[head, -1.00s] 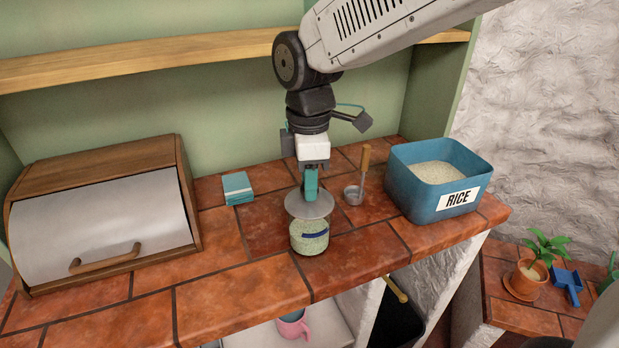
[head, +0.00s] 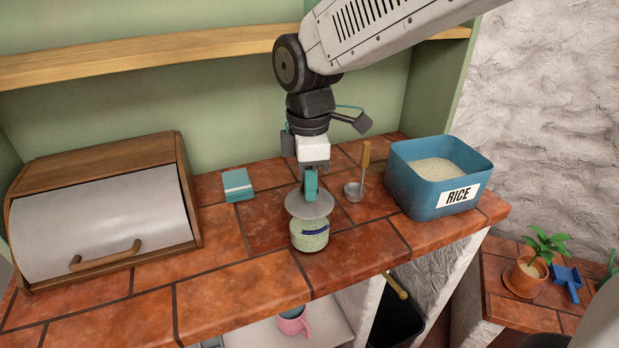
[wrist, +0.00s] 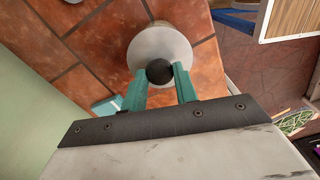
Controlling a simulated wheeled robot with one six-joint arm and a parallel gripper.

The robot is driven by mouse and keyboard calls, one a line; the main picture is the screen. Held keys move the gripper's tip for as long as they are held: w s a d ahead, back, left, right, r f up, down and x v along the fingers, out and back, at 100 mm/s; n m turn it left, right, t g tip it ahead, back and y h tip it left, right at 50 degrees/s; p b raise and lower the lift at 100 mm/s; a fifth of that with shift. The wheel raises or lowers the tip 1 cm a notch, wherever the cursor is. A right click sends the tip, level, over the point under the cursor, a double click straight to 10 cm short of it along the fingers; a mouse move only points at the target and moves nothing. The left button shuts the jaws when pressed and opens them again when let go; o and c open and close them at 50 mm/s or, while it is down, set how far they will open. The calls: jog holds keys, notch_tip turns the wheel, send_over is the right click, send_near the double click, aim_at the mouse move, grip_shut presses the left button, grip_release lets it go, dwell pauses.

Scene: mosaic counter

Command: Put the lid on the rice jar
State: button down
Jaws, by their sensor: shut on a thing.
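The rice jar (head: 310,238) is a small glass jar full of pale grain with a dark blue band, standing near the middle of the tiled counter. The lid (head: 309,206) is a grey disc at the jar's mouth. In the head view I cannot tell whether it rests on the rim or hovers just above. My gripper (head: 310,188) points straight down over the jar. In the wrist view its teal fingers (wrist: 161,84) are shut on the black knob (wrist: 159,71) of the lid (wrist: 162,44).
A blue rice bin (head: 413,199) and a metal scoop with wooden handle (head: 364,165) stand to the right. A wooden bread box (head: 102,213) is at left, folded teal cloths (head: 237,185) behind left. Bare tiles (head: 215,278) lie in front left; the counter's front edge is close.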

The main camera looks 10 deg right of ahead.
jog(key=shift+f, duration=0.1)
dwell(0.3)
jog(key=c, duration=0.5)
grip_release()
jog(key=shift+r, duration=3.5)
